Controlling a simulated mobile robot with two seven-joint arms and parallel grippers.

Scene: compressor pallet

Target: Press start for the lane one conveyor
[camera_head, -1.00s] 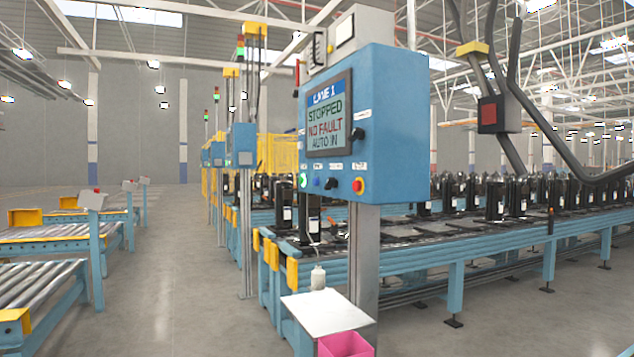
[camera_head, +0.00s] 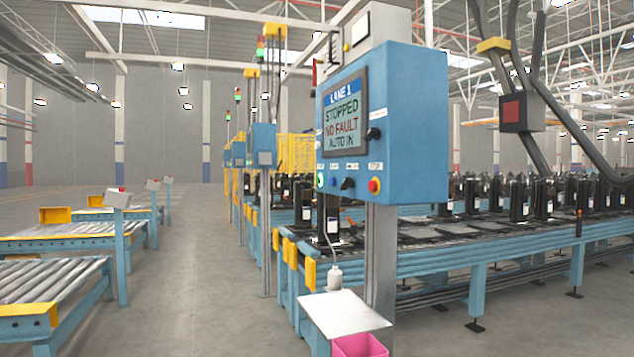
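The blue lane one control box (camera_head: 405,120) stands on a grey post right of the middle. Its screen (camera_head: 345,113) reads LANE 1, STOPPED, NO FAULT, AUTO IN. Along the lower edge of its front are a green lit button (camera_head: 320,180), a small blue button (camera_head: 333,182), a black selector knob (camera_head: 348,184) and a red button on a yellow base (camera_head: 374,186). Another black knob (camera_head: 373,134) sits right of the screen. The lane conveyor (camera_head: 450,240) carries several black compressors behind the box. Neither of my grippers shows.
A small white shelf (camera_head: 343,315) with a white bottle (camera_head: 335,277) juts out below the box, above a pink bin (camera_head: 360,346). Roller conveyors (camera_head: 50,286) stand at the left. The grey floor aisle (camera_head: 195,270) between is clear.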

